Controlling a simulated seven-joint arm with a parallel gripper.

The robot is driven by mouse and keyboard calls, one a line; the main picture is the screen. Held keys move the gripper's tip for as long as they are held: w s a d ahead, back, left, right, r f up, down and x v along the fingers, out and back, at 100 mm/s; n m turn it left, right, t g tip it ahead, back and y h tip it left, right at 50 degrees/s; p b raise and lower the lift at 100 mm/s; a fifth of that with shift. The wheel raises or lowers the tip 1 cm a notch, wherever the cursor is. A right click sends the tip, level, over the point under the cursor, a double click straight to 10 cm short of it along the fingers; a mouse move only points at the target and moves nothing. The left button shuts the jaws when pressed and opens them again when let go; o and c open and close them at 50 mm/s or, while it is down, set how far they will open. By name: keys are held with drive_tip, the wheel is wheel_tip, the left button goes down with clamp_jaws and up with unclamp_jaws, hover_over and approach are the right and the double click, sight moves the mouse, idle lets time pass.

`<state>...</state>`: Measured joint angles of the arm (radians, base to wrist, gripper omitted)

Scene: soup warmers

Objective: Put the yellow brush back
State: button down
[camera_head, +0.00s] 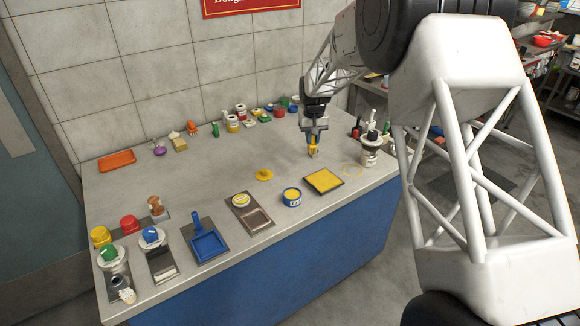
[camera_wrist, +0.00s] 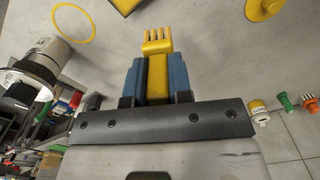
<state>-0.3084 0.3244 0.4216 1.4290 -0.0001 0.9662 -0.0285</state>
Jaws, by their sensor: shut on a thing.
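My gripper (camera_head: 313,138) is over the right part of the counter, shut on the yellow brush (camera_head: 314,152). In the wrist view the brush (camera_wrist: 156,70) sits between the two blue fingers (camera_wrist: 156,80), its pronged end sticking out past the fingertips. Its tip looks close to the counter top; I cannot tell whether it touches. A thin yellow ring outline (camera_head: 352,171) is marked on the bare counter to the right of the brush. The ring (camera_wrist: 74,22) shows at upper left in the wrist view.
A yellow-filled tray (camera_head: 323,181) and a blue-and-yellow tin (camera_head: 292,196) lie nearer the front edge. A yellow lidlike disc (camera_head: 264,174) is to the left. A white container with a dark top (camera_head: 370,150) stands close by the ring. Several small items line the wall.

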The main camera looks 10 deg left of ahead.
drive_tip(key=w+a+n, duration=0.3)
drive_tip(key=a+n, duration=0.2)
drive_tip(key=a, duration=0.4)
drive_tip(key=shift+w+f, duration=0.3)
drive_tip(key=shift+w, duration=0.1)
drive_tip(key=shift+f, duration=0.1)
drive_tip(key=shift+f, duration=3.05)
drive_tip(key=shift+f, duration=0.15)
drive_tip(key=shift+f, duration=1.7)
drive_tip(key=shift+f, duration=0.15)
drive_tip(key=c, duration=1)
unclamp_jaws()
drive_tip(key=shift+c, duration=0.2)
